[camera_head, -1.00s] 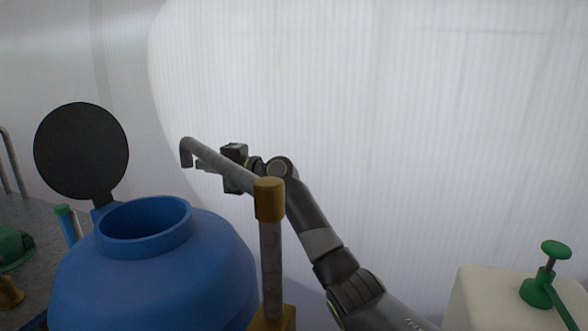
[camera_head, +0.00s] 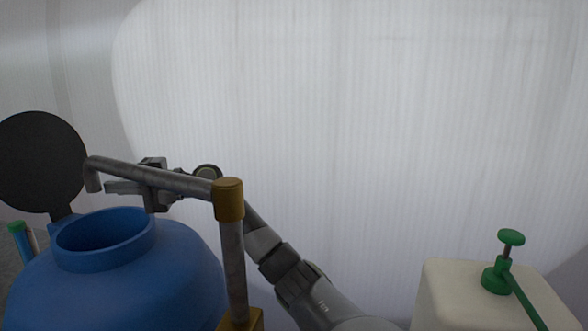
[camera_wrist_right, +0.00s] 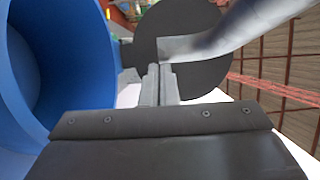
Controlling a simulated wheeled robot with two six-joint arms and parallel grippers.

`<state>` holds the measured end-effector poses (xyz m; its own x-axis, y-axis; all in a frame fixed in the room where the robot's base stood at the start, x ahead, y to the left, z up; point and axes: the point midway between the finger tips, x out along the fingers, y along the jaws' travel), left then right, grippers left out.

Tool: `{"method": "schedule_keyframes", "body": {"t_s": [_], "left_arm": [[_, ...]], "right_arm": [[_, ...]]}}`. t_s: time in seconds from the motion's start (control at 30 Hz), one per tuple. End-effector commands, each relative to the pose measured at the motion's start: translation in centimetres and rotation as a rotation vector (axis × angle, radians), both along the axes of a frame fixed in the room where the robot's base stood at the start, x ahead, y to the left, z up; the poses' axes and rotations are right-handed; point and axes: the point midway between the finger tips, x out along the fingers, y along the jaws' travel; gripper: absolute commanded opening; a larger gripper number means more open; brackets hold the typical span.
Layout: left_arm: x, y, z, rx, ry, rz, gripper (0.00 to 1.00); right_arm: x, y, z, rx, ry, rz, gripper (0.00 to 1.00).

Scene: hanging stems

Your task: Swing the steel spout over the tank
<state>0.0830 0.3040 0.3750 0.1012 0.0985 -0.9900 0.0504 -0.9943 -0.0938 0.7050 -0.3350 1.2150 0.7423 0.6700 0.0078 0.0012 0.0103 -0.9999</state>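The steel spout (camera_head: 150,175) is a grey pipe running left from a brass collar (camera_head: 228,198) on an upright post, ending in a down-bent tip. In the head view the tip appears above the mouth of the blue tank (camera_head: 120,285); its exact depth over the opening is hard to judge. My right gripper (camera_head: 112,187) is behind the spout, its fingers pointing left along it. In the right wrist view the fingers (camera_wrist_right: 159,78) are together with nothing between them, close to the spout (camera_wrist_right: 225,32); contact is unclear. The tank mouth (camera_wrist_right: 70,60) lies left there. My left gripper is not visible.
A round black lid (camera_head: 38,160) stands open at the tank's back left. A cream container (camera_head: 470,300) with a green pump (camera_head: 505,270) stands at the right. A pale ribbed wall is behind. Green-capped tubes (camera_head: 20,240) stand left of the tank.

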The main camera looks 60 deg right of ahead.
Motion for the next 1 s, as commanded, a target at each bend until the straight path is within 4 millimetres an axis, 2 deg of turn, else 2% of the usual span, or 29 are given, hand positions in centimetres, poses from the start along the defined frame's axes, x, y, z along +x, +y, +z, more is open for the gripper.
{"method": "schedule_keyframes", "body": {"t_s": [0.03, 0.63, 0.77, 1.0], "left_arm": [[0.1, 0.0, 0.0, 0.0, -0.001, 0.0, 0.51], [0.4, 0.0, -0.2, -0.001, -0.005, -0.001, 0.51], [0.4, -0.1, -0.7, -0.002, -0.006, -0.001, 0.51], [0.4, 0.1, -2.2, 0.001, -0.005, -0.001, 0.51]], "right_arm": [[-0.2, 0.5, 0.0, 0.002, 0.0, 0.017, 0.0], [-0.5, 0.6, 0.0, 0.003, -0.002, 0.022, 0.0], [-1.4, -0.5, -0.2, 0.001, -0.002, 0.018, 0.0], [-4.4, -3.9, -0.6, -0.001, 0.001, 0.007, 0.0]]}}
